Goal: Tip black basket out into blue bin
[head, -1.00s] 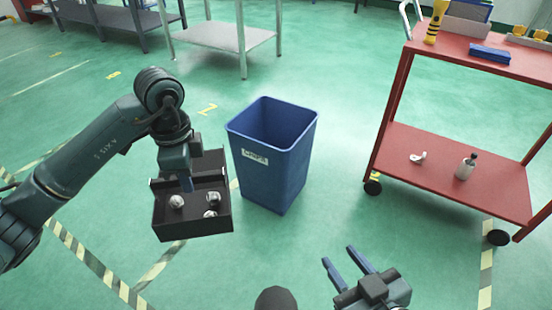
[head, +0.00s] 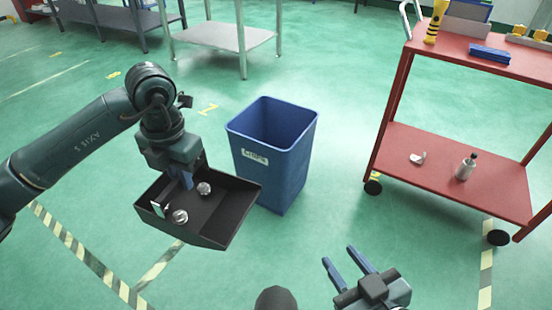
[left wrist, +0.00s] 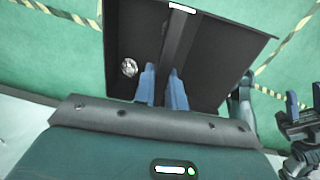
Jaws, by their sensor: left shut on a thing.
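The black basket (head: 228,212) hangs from my left gripper (head: 187,182), whose blue fingers are shut on it from above. The basket looks turned and tilted. Two silvery castings (head: 180,216) (head: 204,188) show inside it. In the left wrist view the fingers (left wrist: 164,75) close on a dark bar across the basket (left wrist: 205,60), with one casting (left wrist: 129,67) to the left of it. The blue bin (head: 265,178) stands upright on the floor, just right of and behind the basket; its inside bottom is hidden. My right gripper (head: 339,255) is open and empty at the lower middle.
A red cart (head: 445,170) stands at the right, with a small bottle (head: 466,167) and a pale part (head: 418,158) on its lower shelf. A metal table (head: 222,36) stands behind the bin. Green floor around the bin is clear.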

